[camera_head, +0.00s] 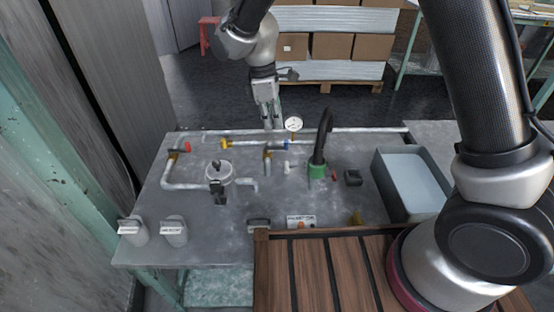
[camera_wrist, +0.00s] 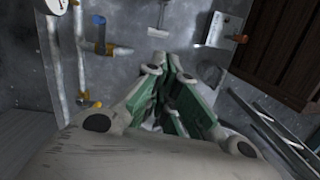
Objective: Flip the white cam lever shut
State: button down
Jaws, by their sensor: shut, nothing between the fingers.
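A small white T-shaped piece (camera_head: 287,166) stands on the grey bench in front of the pipe run, and looks like the cam lever; I cannot tell its exact position. It also shows in the wrist view (camera_wrist: 158,32), beyond my fingertips and not touching them. My gripper (camera_head: 269,122) is shut and empty, pointing down above the back edge of the bench. In the wrist view my gripper (camera_wrist: 168,68) shows its green-sided fingers together. Part of the bench is hidden behind them.
A gauge (camera_head: 293,123) and a pipe with a yellow valve (camera_head: 267,155) lie near. A grey tub (camera_head: 382,178) stands further right. A round white fitting (camera_head: 219,167) sits left.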

aim_at(296, 166)
jog(key=shift+a+f+n+t+y, duration=0.3)
jog(key=shift+a+f+n+y, duration=0.45)
jog(key=shift+a+f, duration=0.2)
jog(key=d+f, duration=0.3)
jog(key=f, duration=0.9)
jog(key=shift+d+f, duration=0.15)
jog(key=shift+f, duration=0.2)
jog(key=shift+f, duration=0.15)
jog(key=shift+f+h, duration=0.2)
jog(key=shift+h, duration=0.25)
